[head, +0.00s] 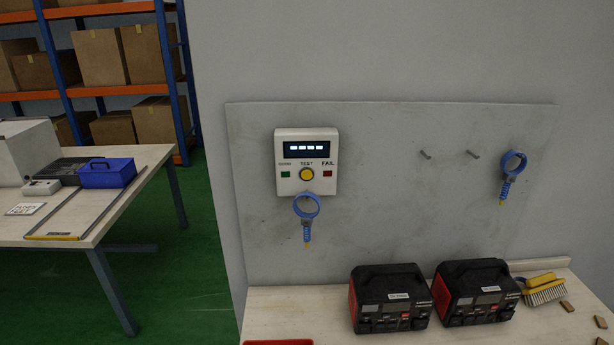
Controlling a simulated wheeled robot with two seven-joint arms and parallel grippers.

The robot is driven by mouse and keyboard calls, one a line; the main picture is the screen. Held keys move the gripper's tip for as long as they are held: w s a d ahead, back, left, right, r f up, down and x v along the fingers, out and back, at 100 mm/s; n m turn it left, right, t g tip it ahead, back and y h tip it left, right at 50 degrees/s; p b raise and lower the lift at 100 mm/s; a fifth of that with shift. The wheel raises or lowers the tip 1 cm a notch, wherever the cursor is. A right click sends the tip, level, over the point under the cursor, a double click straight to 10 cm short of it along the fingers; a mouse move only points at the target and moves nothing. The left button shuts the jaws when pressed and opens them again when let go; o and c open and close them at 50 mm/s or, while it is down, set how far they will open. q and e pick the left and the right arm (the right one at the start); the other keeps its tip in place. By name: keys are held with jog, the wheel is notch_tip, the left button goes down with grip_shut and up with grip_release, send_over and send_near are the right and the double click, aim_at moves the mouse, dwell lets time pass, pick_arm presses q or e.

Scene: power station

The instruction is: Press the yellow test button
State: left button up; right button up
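The yellow test button (306,174) is round and sits at the lower middle of a white tester box (328,140) on the grey wall panel. The label TEST is above it. A small green square (285,175) is to its left and a small red square (327,173), under the label FAIL, is to its right. The box's dark display (306,149) shows several lit white dashes. A blue ring-shaped tool (306,206) hangs just below the button, against the box's lower edge. Neither of my grippers is in view.
Two black and red power units (390,298) (476,291) stand on the light workbench (290,300) below the panel. A yellow brush (543,288) lies right of them. Another blue ring tool (513,163) hangs at right, near two bare pegs (425,154). A table (140,195) stands left.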

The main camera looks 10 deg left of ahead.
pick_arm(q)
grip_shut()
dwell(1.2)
